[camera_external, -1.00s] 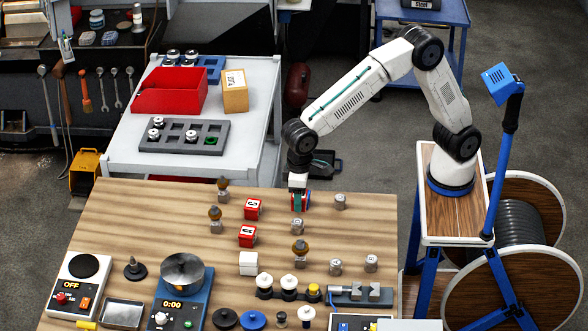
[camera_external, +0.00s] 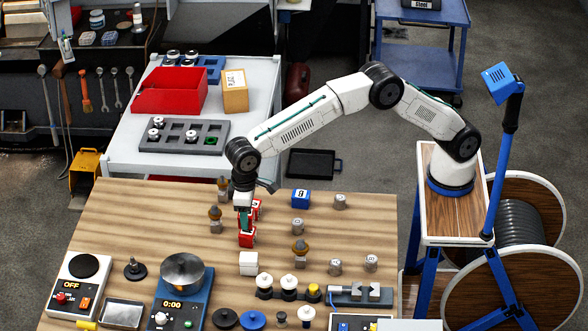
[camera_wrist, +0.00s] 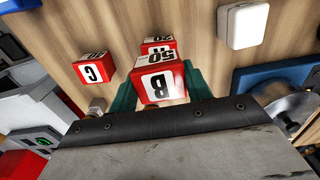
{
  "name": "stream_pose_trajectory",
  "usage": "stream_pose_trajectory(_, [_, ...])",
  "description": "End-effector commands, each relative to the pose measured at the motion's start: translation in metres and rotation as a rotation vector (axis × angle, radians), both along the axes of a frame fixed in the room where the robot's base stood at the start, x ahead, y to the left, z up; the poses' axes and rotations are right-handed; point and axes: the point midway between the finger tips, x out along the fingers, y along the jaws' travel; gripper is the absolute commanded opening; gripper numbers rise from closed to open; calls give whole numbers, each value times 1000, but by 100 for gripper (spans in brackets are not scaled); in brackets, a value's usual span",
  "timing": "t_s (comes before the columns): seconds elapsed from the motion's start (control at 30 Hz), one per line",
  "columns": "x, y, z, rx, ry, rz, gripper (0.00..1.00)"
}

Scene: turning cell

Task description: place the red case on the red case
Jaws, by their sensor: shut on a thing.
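My gripper (camera_external: 244,222) points down over the left middle of the wooden table. In the wrist view its green fingers (camera_wrist: 161,88) are shut on a red case marked B (camera_wrist: 158,84). A second red case (camera_external: 247,238) stands on the table directly below it. In the wrist view this lower red case (camera_wrist: 157,41) shows partly behind the held one. I cannot tell whether the two touch. A third red case marked C (camera_wrist: 93,70) stands beside them; in the external view it is partly hidden behind my gripper (camera_external: 257,208).
A white block (camera_external: 249,263) stands just in front of the lower red case. A blue case (camera_external: 301,198) stands to the right. Small metal weights and brown-topped pieces (camera_external: 215,219) stand nearby. Scales and a pan (camera_external: 183,270) fill the front left.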

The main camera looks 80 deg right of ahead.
Motion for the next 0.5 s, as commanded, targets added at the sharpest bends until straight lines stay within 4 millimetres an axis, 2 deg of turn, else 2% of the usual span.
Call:
stream_pose_trajectory(0.13, [-1, 0, -22, -2, 2, 0, 22])
stream_pose_trajectory(0.5, [0, 0, -27, 0, 1, 0, 22])
